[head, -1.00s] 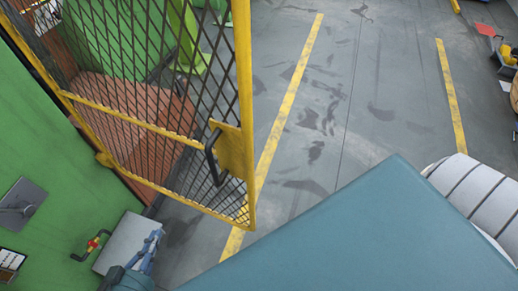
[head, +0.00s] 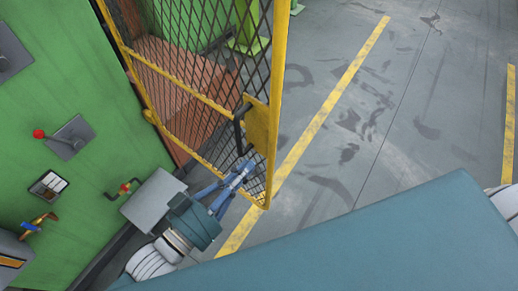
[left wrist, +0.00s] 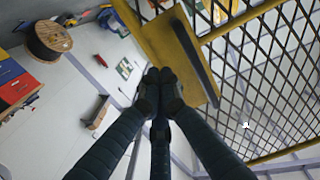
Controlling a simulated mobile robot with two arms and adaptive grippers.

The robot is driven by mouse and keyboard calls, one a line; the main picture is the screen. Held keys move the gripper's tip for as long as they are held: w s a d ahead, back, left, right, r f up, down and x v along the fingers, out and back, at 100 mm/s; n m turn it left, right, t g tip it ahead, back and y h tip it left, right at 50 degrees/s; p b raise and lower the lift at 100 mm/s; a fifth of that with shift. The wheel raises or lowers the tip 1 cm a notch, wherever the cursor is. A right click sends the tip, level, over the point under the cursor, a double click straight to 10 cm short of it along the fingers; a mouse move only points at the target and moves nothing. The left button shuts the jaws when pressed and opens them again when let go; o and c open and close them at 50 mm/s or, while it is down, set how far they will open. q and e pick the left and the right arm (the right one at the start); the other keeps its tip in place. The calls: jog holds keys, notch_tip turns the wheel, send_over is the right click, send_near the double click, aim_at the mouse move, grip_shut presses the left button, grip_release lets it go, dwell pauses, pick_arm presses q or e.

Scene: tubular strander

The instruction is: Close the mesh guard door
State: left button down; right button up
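The mesh guard door (head: 195,92), a yellow frame with dark diamond mesh, stands swung out from the green machine in the head view. A yellow plate (head: 258,128) with a black bar handle (head: 239,122) sits on its free edge. My left gripper (head: 243,170) is just below the handle, in front of the door's lower corner. In the left wrist view its fingertips (left wrist: 160,78) meet with nothing seen between them, close to the plate (left wrist: 170,50) and handle (left wrist: 196,52). Whether they touch the plate is unclear. My right gripper is not in view.
The green machine wall (head: 60,120) at left carries a red-knobbed lever (head: 55,140), a small red-handled valve (head: 124,188) and a grey box (head: 152,200). Grey floor (head: 400,120) with yellow lines is clear on the right. A cable reel (left wrist: 48,36) shows in the wrist view.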

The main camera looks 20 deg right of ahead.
aim_at(266, 147)
pick_arm(q)
jog(key=shift+p+x, duration=0.7)
jog(key=shift+x, duration=2)
